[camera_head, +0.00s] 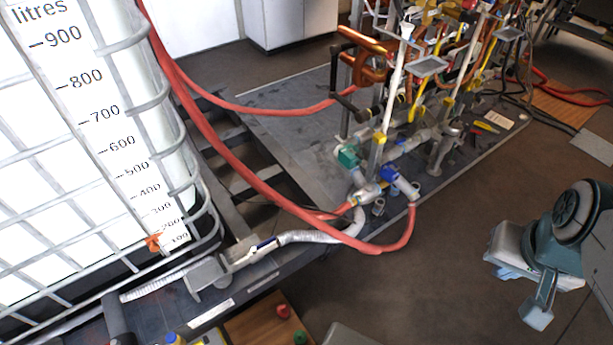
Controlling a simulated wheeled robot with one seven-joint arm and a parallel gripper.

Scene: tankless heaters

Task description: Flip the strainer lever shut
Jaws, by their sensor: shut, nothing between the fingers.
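The pipework (400,140) stands on a dark base plate at the upper right of the head view, with several coloured handles. A blue valve part (390,173) and a green valve part (348,156) sit low at its front left. Several yellow levers (417,105) stand higher up. I cannot tell which of these is the strainer lever, nor its position. My gripper (537,312) is at the lower right, over bare floor, well apart from the pipework. It is shut and empty, and its fingers are small and partly hidden.
A large white caged tank (100,150) with a litre scale fills the left. Red hoses (230,165) loop from it to the pipework. A pale ribbed hose (320,237) runs along the front edge. Brown floor (450,270) is clear between the pipework and my arm.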

